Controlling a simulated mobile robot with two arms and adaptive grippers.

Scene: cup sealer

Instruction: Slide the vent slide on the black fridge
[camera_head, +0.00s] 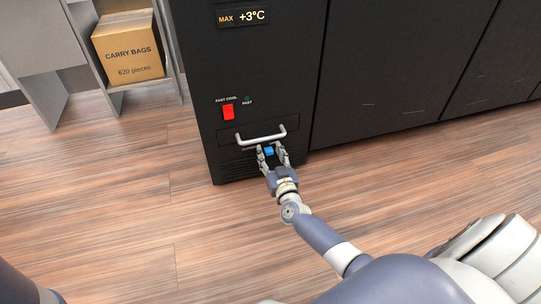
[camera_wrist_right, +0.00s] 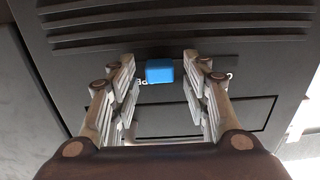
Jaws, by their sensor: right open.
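The black fridge (camera_head: 264,72) stands at the top middle in the head view. The vent slide is a small blue knob (camera_head: 269,151) low on its front, below a light handle. In the right wrist view the blue knob (camera_wrist_right: 159,71) sits just below dark vent slats (camera_wrist_right: 180,28). My right gripper (camera_head: 271,153) is open, with a finger on each side of the knob. In the right wrist view the right gripper (camera_wrist_right: 158,82) shows gaps between both fingers and the knob. Lettering beside the knob is partly hidden. My left gripper is not in view.
A light bar handle (camera_head: 261,137) is close above my right gripper. A red switch (camera_head: 228,112) and a +3°C display (camera_head: 243,17) are higher on the front. A carton of carry bags (camera_head: 128,48) sits on a shelf at left. The wooden floor (camera_head: 130,190) in front is clear.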

